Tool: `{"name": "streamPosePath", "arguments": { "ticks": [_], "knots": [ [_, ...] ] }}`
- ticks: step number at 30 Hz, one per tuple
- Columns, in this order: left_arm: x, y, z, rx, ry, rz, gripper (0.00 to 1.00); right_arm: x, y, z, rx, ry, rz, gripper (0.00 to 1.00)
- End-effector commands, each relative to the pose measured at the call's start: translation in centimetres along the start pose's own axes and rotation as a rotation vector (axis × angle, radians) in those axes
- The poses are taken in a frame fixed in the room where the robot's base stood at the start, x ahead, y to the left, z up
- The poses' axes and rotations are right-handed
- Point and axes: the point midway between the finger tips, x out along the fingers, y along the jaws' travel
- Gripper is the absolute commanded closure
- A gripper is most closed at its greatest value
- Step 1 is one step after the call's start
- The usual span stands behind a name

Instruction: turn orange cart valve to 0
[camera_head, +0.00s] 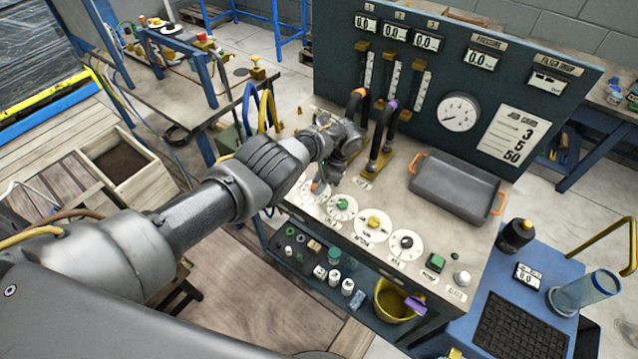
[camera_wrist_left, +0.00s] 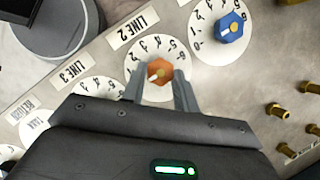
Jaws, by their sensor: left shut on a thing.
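The orange valve knob (camera_wrist_left: 160,71) sits on a white numbered dial beside the label "LINE 2" in the left wrist view. My left gripper (camera_wrist_left: 160,88) has one finger on each side of the knob and is shut on it. The knob covers the dial's middle, and I cannot tell which number it points at. In the head view my left gripper (camera_head: 319,186) reaches down to the left end of the panel's dial row and hides most of that dial. My right gripper is not in view.
A blue knob (camera_wrist_left: 231,27) is on the neighbouring dial, with brass fittings (camera_wrist_left: 277,111) to the right. Green (camera_head: 342,204), yellow (camera_head: 374,222) and black (camera_head: 406,242) knobs continue the row. Hoses (camera_head: 383,140) rise behind my gripper. A grey tray (camera_head: 455,185) stands at right.

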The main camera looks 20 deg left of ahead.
Motion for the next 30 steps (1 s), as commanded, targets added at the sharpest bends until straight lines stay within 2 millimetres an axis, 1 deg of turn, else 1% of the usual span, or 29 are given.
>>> {"name": "streamPosePath", "arguments": {
  "ticks": [8, 9, 13, 14, 23, 26, 30],
  "knots": [
    [-0.1, 0.0, 0.0, -0.003, 0.001, -0.001, 0.93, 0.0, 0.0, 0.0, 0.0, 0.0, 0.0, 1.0],
    [-0.1, -0.1, 0.0, -0.003, 0.001, -0.001, 0.68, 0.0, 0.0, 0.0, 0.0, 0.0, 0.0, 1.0],
    [-0.1, 0.0, 0.0, -0.002, 0.001, -0.001, 0.51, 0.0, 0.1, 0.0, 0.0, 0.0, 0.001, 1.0],
    [-0.1, 0.0, 0.0, -0.002, 0.0, -0.001, 0.49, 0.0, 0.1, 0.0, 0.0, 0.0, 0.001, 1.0],
    [-0.2, 0.0, 0.0, -0.001, 0.0, -0.001, 0.49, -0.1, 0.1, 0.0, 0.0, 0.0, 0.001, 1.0],
    [-1.3, -0.1, 0.0, -0.001, 0.001, -0.001, 0.49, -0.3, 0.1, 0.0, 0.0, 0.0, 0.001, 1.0],
    [-3.9, -0.1, 0.0, 0.0, 0.003, -0.003, 0.49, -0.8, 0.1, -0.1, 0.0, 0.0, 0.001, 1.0]
  ]
}}
